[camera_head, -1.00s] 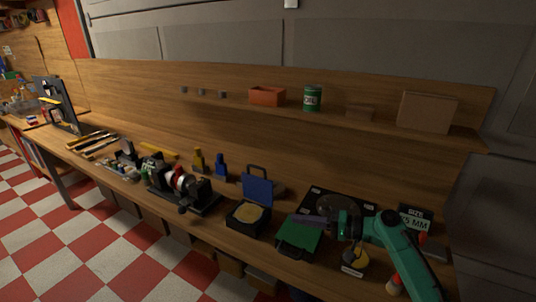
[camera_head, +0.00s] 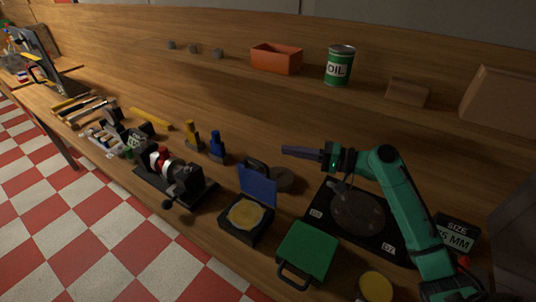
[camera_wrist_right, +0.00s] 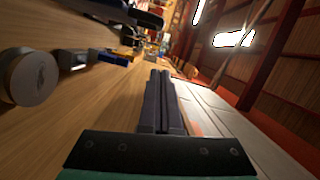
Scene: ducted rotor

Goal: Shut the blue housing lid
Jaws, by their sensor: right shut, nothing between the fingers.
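The blue housing lid (camera_head: 258,186) stands raised at the back of its black housing (camera_head: 238,235). A round yellow disc (camera_head: 246,214) shows inside the open housing. My right gripper (camera_head: 288,151) is shut and empty. It appears in the air behind and to the right of the lid, apart from it, with its fingers pointing left. Its closed fingers fill the middle of the right wrist view (camera_wrist_right: 158,80); I cannot make out the blue lid there. My left gripper is not in view.
A closed green case (camera_head: 308,249) sits right of the housing. Behind the lid lies a grey round part (camera_head: 282,180). A black plate with a disc (camera_head: 358,213) is under my right arm. A shelf holds an oil can (camera_head: 339,66).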

